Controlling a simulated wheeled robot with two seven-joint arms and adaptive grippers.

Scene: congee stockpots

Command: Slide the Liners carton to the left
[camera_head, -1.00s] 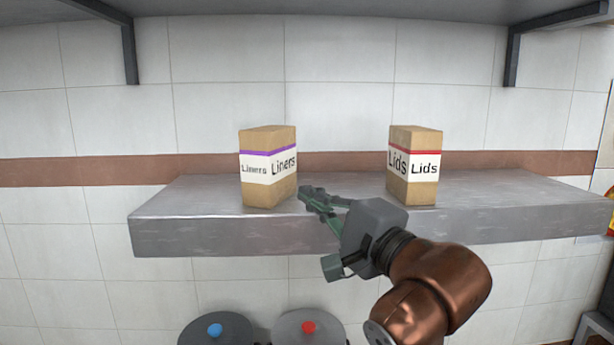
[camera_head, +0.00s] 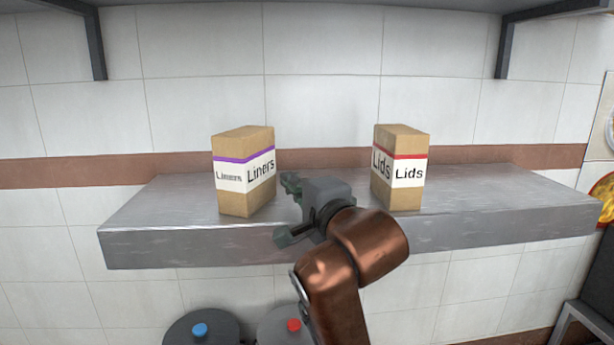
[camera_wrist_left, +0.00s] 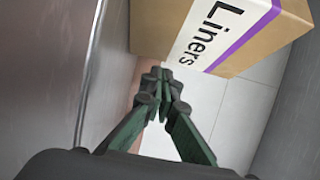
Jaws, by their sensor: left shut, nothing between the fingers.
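The Liners carton (camera_head: 235,202), brown with a white label and a purple stripe, stands upright on the left part of the grey metal shelf (camera_head: 175,240). My left gripper (camera_head: 288,181) is shut and empty over the shelf, just right of the carton. In the head view a narrow gap seems to separate the fingertips from the carton's right side; I cannot tell whether they touch. In the left wrist view the shut fingers (camera_wrist_left: 160,84) point at the space beside the carton (camera_wrist_left: 275,42). My right gripper is in neither view.
A Lids carton (camera_head: 396,202) with a red stripe stands on the shelf, right of my left gripper. The shelf left of the Liners carton is clear. Two pot lids, one with a blue knob (camera_head: 200,329) and one with a red knob (camera_head: 293,325), sit below.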

